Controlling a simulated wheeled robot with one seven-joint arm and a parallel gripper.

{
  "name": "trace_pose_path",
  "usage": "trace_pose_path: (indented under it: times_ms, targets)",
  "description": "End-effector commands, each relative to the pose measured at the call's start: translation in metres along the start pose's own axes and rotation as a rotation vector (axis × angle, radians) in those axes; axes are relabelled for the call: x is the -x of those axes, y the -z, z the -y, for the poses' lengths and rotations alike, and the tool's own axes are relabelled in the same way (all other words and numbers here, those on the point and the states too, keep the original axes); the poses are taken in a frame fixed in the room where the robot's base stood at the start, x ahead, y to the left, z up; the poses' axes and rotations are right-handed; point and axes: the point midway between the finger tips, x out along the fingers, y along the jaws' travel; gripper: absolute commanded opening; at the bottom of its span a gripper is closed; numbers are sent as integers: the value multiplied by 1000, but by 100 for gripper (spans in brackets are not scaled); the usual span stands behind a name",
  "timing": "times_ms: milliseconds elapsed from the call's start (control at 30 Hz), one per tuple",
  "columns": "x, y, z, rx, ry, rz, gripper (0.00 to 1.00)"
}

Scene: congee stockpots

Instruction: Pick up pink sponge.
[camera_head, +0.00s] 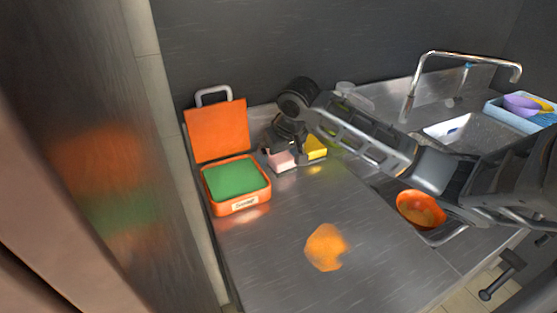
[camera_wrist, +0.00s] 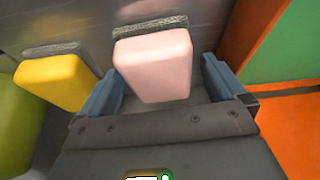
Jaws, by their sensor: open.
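The pink sponge (camera_head: 281,160) lies on the steel counter, between the orange case and a yellow sponge. In the wrist view the pink sponge (camera_wrist: 154,66), with a grey scrubby layer on its far side, sits between the two blue-grey fingers of my gripper (camera_wrist: 164,88). The gripper is open, one finger on each side of the sponge, with a gap showing at least on the right. In the head view my gripper (camera_head: 283,142) is over the sponge and hides part of it. Whether the fingers touch it I cannot tell.
A yellow sponge (camera_wrist: 57,82) stands close beside the left finger, with a green item (camera_wrist: 16,118) beyond. An open orange case (camera_head: 237,206) with a green inside is close on the other side. A sink with an orange bowl (camera_head: 420,209) is at right.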

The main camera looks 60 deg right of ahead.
Motion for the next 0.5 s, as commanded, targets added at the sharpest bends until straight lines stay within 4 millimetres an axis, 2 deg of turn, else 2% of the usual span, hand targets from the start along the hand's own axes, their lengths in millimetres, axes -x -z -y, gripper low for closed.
trace_pose_path:
  times_ms: [433,500]
  targets:
    - [-2,-1,0,-1,1,1,98]
    - [-2,-1,0,-1,0,1,91]
